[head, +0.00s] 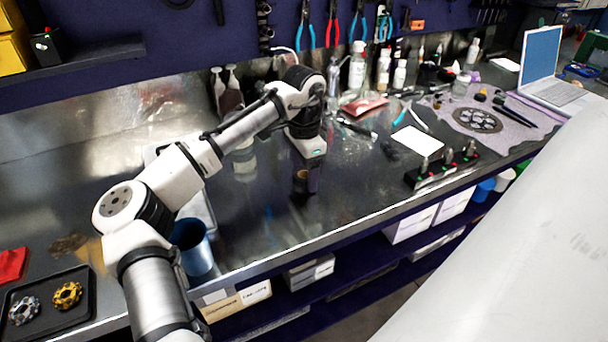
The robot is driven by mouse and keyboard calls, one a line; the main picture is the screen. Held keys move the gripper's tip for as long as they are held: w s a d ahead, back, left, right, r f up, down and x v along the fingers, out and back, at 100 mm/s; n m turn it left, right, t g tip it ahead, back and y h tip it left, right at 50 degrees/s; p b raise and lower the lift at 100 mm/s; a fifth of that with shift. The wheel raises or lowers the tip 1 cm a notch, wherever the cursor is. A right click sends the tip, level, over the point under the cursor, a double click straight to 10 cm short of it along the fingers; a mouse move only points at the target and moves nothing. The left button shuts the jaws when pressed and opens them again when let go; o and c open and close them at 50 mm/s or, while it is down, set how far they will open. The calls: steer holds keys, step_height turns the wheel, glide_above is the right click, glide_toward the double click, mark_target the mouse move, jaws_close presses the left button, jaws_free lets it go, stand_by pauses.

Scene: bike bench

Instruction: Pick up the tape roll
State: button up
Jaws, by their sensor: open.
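My arm reaches over the metal bench from the left, and my gripper (308,181) points down at the middle of the bench. It is open. A small brown, round-looking thing (300,175), which looks like the tape roll, shows at the fingers, low over the bench top. It is small and dark and partly hidden by a finger. I cannot tell whether it stands between the fingers or just beside them, or whether they touch it.
A blue cup (192,248) stands near the front edge beside my arm. A black tray (50,305) with gear-like parts lies at the left. Bottles (357,65) stand behind the gripper. A black holder (442,168) and a white card (417,140) lie to the right. The bench front of the gripper is clear.

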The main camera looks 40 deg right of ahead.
steer(key=c, duration=1.1)
steer(key=shift+o, duration=0.2)
steer(key=shift+r, duration=0.1)
step_height(320, 180, up, 20)
steer(key=shift+b, duration=0.3)
